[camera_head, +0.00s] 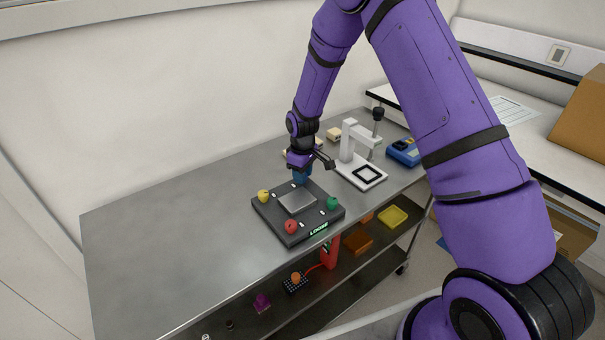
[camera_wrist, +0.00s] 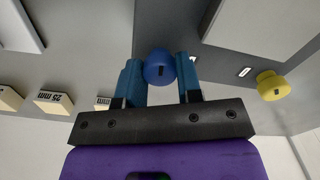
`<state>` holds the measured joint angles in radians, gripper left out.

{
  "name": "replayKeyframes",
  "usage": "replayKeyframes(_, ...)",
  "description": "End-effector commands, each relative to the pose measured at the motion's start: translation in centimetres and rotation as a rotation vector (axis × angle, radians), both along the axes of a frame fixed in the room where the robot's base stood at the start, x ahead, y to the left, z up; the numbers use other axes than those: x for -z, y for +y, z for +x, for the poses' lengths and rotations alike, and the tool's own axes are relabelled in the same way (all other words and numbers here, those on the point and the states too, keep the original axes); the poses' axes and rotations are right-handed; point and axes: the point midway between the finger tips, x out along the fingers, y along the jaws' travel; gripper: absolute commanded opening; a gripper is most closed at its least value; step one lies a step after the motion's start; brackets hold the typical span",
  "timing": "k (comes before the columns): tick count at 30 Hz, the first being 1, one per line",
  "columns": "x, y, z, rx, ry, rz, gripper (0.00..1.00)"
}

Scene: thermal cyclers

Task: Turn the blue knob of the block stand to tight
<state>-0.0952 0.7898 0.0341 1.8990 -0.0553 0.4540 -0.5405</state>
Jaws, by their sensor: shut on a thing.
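The block stand is a dark square base (camera_head: 270,218) on the steel table, with a light plate on top and a green-lit label reading LOOSE on its front. In the head view it has a yellow knob (camera_head: 263,196), a red knob (camera_head: 291,227) and a green knob (camera_head: 332,203) at corners. The blue knob (camera_wrist: 159,67) sits between my teal fingers in the wrist view, a dark slot mark on its top. My gripper (camera_head: 301,175) is at the stand's far corner, pointing down and shut on the blue knob; it hides that knob in the head view.
A white stand with a black-framed plate (camera_head: 368,173) and a blue device (camera_head: 403,152) stand to the right. Small cream blocks, one marked 25 mm (camera_wrist: 53,101), lie behind my gripper. The table's left part (camera_head: 160,240) is clear. A lower shelf holds a yellow tray (camera_head: 393,216).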

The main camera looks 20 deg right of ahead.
Motion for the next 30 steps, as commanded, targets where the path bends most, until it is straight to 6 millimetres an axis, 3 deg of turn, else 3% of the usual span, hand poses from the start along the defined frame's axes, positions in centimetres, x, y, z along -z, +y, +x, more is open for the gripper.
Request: replayKeyframes(30, -0.05, 0.02, 0.06, 0.9, -0.002, 0.0, 0.09)
